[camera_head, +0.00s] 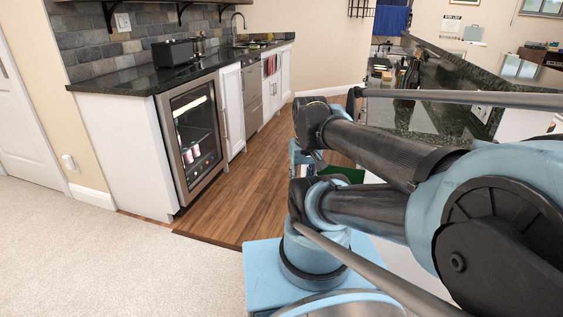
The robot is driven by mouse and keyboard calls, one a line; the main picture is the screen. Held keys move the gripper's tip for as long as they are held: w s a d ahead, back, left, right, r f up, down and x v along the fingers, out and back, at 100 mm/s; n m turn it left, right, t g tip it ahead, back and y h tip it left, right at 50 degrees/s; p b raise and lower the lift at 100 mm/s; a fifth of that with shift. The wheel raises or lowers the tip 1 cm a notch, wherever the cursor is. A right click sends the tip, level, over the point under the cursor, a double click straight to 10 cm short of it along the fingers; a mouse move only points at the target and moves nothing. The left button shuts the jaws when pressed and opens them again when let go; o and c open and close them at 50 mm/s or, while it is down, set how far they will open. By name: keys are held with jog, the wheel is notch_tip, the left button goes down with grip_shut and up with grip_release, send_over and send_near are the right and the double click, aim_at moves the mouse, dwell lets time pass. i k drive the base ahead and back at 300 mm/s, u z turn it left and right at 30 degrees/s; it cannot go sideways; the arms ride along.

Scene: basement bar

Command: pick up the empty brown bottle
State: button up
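I cannot make out a brown bottle for certain. Several small dark objects (403,76) stand around the lower level of the bar on the right, too small and partly hidden to tell what they are. My blue and black arm fills the right foreground and hides part of the bar and floor. I cannot make out my gripper's fingers in this view.
The dark bar counter (487,88) runs along the right. A black-topped counter (135,82) with a black box (173,53) and a glass-door fridge (196,130) stands at the left. Wood floor (232,195) lies open between them; carpet (90,250) is clear in front.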

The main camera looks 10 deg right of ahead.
aim_at(413, 81)
jog(key=z, duration=2.25)
jog(key=k, duration=1.35)
jog(key=u, duration=1.35)
jog(key=i, duration=1)
